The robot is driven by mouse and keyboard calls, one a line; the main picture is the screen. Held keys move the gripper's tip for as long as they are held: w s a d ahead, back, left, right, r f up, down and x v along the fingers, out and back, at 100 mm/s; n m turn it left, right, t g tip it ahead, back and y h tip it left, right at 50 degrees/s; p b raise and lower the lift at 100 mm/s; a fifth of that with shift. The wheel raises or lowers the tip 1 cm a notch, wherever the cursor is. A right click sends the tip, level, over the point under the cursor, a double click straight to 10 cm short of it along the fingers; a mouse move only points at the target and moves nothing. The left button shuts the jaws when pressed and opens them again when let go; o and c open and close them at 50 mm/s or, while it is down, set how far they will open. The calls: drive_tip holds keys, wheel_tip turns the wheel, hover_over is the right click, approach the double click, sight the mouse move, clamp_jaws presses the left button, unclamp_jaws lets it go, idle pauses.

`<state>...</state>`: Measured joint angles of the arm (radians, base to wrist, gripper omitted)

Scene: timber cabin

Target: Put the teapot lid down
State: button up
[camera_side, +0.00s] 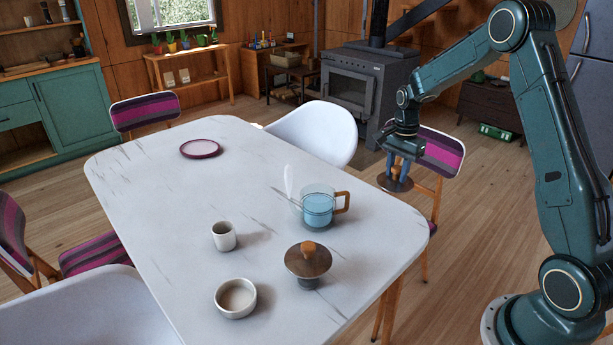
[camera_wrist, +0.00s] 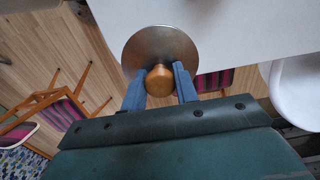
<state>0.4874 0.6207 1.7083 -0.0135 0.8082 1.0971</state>
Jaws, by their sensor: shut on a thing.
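The teapot lid is a round metal disc (camera_side: 397,186) with a wooden knob (camera_wrist: 159,80). My gripper (camera_side: 396,163) is shut on the knob, with one blue finger on each side of it in the wrist view. The lid hangs in the air, roughly level, by the far right edge of the white table (camera_side: 270,180). In the wrist view the disc (camera_wrist: 160,45) overlaps the table edge, with floor showing on its left.
The table between plate and glass is clear. Chairs surround it.

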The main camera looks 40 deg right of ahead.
wheel_tip(320, 180, down, 9)
drive_tip(key=shift+f, duration=0.1)
idle(0.3)
drive_tip(key=shift+f, duration=2.1)
drive_tip(key=shift+f, duration=0.1)
drive_tip(key=o, duration=1)
drive_tip(key=shift+c, duration=0.2)
wheel_tip(320, 180, up, 12)
drive_tip(key=shift+r, duration=0.15)
